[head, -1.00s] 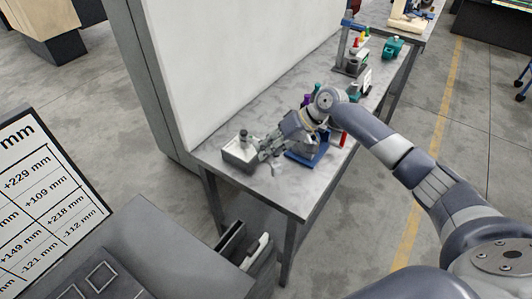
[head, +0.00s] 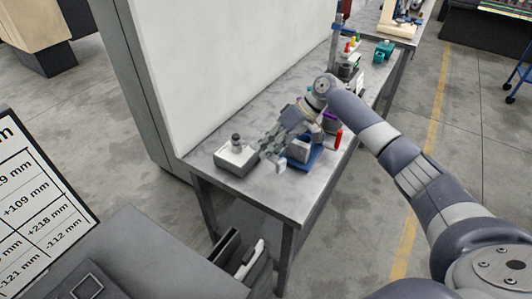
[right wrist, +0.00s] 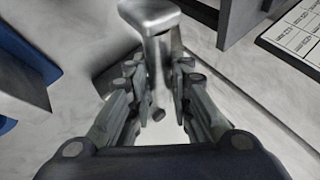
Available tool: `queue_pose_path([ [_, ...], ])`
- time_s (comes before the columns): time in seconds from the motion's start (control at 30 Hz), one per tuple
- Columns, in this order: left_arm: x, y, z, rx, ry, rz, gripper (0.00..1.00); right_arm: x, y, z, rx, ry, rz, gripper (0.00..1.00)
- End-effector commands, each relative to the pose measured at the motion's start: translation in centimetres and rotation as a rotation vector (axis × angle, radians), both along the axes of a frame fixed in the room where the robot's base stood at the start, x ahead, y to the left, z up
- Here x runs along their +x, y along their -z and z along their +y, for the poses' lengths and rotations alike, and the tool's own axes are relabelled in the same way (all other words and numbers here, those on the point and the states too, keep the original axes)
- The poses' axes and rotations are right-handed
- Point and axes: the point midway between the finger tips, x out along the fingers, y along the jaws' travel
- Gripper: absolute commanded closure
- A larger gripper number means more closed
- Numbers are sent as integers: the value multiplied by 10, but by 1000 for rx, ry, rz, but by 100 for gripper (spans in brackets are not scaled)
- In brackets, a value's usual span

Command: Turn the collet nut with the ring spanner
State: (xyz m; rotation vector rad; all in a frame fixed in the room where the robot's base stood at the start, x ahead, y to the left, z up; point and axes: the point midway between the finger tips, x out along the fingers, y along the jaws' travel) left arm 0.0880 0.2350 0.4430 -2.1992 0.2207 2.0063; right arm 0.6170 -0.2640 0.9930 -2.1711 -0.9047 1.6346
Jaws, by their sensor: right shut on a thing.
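My right gripper (head: 270,150) is shut on a grey metal tool, which I take to be the ring spanner (right wrist: 150,14). In the right wrist view its shank runs between the fingers (right wrist: 158,85) and its broad end points away from the palm. In the head view a pale end (head: 281,167) shows just below the fingers, above the bench. A dark knob, apparently the collet nut (head: 236,138), stands upright on a light grey block (head: 236,159), left of the fingers and apart from the tool. The tool's ring is not clear. My left gripper is out of view.
A blue holder (head: 308,160) with a grey block stands right of the gripper, close to it. A red item (head: 338,138) is beside it. Other fixtures and a teal part (head: 384,50) stand farther back. The grey bench (head: 285,199) is clear at its near end; a white panel (head: 220,60) borders its left side.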

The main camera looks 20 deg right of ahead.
Motion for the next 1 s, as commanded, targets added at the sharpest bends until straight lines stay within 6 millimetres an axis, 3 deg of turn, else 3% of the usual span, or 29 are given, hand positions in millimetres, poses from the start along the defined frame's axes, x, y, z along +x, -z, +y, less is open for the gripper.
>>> queue_pose_path([
  [0.13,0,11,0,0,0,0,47,4,1,-5,1,-41,-3,100],
  [0.57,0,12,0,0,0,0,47,4,0,-8,1,-66,-2,100],
  [1.0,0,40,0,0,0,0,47,13,2,-19,2,-170,-3,100],
])
